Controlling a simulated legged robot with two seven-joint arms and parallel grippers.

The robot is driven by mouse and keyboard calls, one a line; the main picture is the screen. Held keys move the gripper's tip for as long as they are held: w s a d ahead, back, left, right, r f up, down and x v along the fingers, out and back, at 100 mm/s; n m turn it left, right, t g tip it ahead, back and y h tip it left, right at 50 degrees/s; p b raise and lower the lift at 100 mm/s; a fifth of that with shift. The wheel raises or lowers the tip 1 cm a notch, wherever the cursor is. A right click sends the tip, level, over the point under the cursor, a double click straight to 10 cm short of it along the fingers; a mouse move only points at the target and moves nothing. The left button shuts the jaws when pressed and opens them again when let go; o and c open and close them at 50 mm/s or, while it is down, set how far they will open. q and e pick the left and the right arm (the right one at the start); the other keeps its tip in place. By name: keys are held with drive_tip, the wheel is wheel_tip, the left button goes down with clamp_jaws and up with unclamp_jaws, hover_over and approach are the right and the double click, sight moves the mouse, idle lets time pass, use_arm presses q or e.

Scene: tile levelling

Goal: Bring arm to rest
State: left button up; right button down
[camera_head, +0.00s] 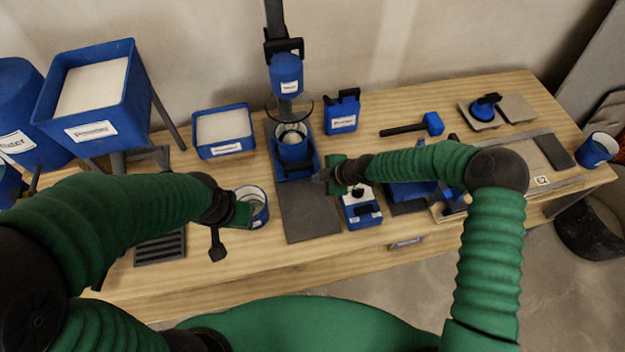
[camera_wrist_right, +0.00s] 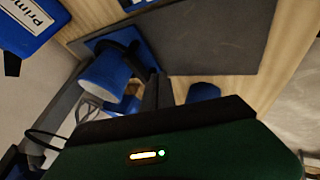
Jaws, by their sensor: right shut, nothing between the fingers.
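My right arm comes in from the right in the head view and bends at a black elbow. Its gripper (camera_head: 321,175) is shut and empty, just above the dark mat (camera_head: 312,222) of the mixing stand and to the right of its blue bucket (camera_head: 292,150). In the right wrist view the shut fingers (camera_wrist_right: 156,92) point toward the dark mat, with the blue bucket (camera_wrist_right: 104,76) to their left. My left gripper (camera_head: 222,232) is over the table's front left, beside a blue-rimmed container (camera_head: 254,206); its finger gap does not show clearly.
A blue mixer (camera_head: 286,72) stands behind the bucket. A blue jug (camera_head: 342,112), a mallet (camera_head: 415,128) and a white-and-blue box (camera_head: 360,208) are near the right arm. A blue tray (camera_head: 222,150) sits left. A blue cup (camera_head: 597,149) stands at the right end.

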drive_tip(key=s+d+r+m+h, duration=0.3)
drive_tip(key=s+d+r+m, duration=0.5)
drive_tip(key=s+d+m, duration=0.2)
drive_tip(key=s+d+r+m+g+h, duration=0.1)
drive_tip(key=s+d+r+m+h, duration=0.2)
drive_tip(key=s+d+r+m, duration=0.6)
drive_tip(key=s+d+m, duration=0.1)
drive_tip(key=s+d, duration=0.2)
drive_tip(key=s, duration=0.1)
drive_tip(key=shift+d+r, duration=0.15)
drive_tip(key=shift+a, duration=0.25)
drive_tip(key=shift+d, duration=0.1)
